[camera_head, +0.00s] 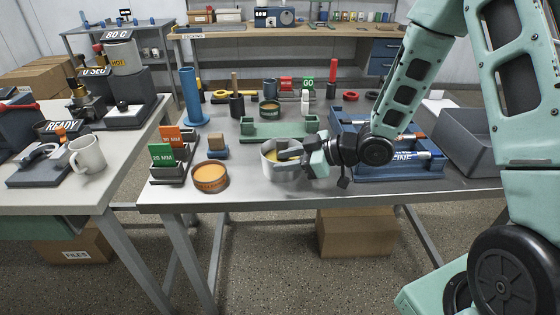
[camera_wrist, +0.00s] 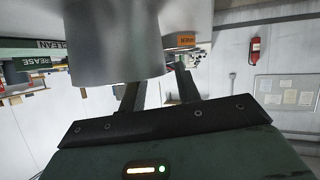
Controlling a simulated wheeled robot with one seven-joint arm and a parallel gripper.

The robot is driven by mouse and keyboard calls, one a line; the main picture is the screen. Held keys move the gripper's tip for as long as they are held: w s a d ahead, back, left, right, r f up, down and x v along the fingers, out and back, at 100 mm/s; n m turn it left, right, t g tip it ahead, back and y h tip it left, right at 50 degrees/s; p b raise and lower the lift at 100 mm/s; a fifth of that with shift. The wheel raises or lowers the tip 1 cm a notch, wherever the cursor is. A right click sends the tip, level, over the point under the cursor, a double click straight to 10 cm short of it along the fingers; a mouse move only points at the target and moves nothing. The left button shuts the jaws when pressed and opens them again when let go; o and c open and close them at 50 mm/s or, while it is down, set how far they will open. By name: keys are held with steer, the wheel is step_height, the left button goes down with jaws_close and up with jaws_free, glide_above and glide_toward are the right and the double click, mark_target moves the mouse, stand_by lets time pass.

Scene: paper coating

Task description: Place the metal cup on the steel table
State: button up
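The metal cup (camera_head: 281,172) is a grey round vessel with something yellowish inside, near the front edge of the steel table (camera_head: 345,192). My gripper (camera_head: 290,154) reaches it from the right, with a dark finger across its mouth. In the wrist view, a large grey cylinder, which looks like the cup (camera_wrist: 112,45), fills the top. Two dark fingers (camera_wrist: 158,88) stand by its lower edge with a visible gap between them; the left one is partly covered by it. I cannot tell whether they clamp the cup, or whether its base touches the table.
A green rack (camera_head: 277,129) is behind the cup, a blue fixture (camera_head: 350,135) to the right. A grey bin (camera_head: 475,140) is farther right. A left table (camera_head: 75,195) holds a white mug (camera_head: 88,155).

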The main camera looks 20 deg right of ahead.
steer(key=v, duration=0.9)
steer(key=s+a+m+g+h, duration=0.1)
steer(key=a+m+g+h, duration=0.1)
steer(key=a+h, duration=0.5)
steer(key=s+a+r+m+g+h, duration=0.1)
steer(key=s+a+r+g, duration=0.1)
steer(key=s, duration=0.9)
steer(key=s+a+r+m+g+h, duration=0.1)
steer(key=s+a+g, duration=0.3)
steer(key=s, duration=0.7)
steer(key=shift+a+r+h, duration=0.3)
steer(key=shift+a+r, duration=0.35)
steer(key=shift+r, duration=0.15)
steer(key=shift+r+p, duration=0.4)
steer(key=shift+p, duration=0.15)
